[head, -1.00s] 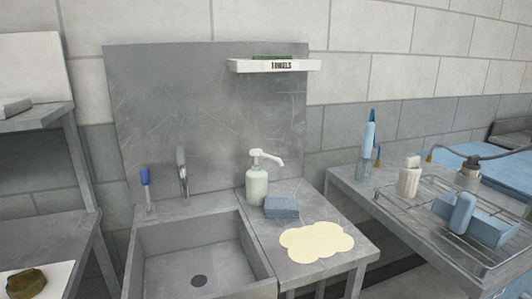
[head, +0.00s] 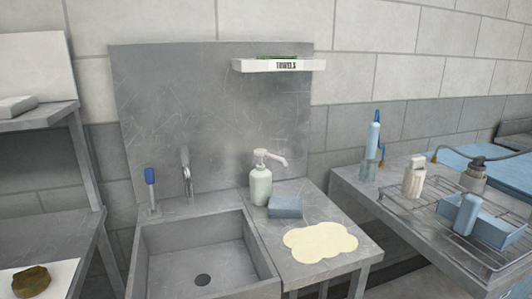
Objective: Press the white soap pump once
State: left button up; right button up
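The white soap pump (head: 268,158) tops a pale green-white bottle (head: 261,187). The bottle stands upright on the steel counter to the right of the sink (head: 203,280), close to the backsplash. The pump's nozzle points right. Neither of my grippers shows in the head view.
A blue sponge (head: 286,207) lies right beside the bottle. A cream puddle-shaped patch (head: 320,242) lies in front. A blue-handled tap lever (head: 151,184) and a faucet (head: 187,173) stand left. A wire rack (head: 447,222) holds items at right.

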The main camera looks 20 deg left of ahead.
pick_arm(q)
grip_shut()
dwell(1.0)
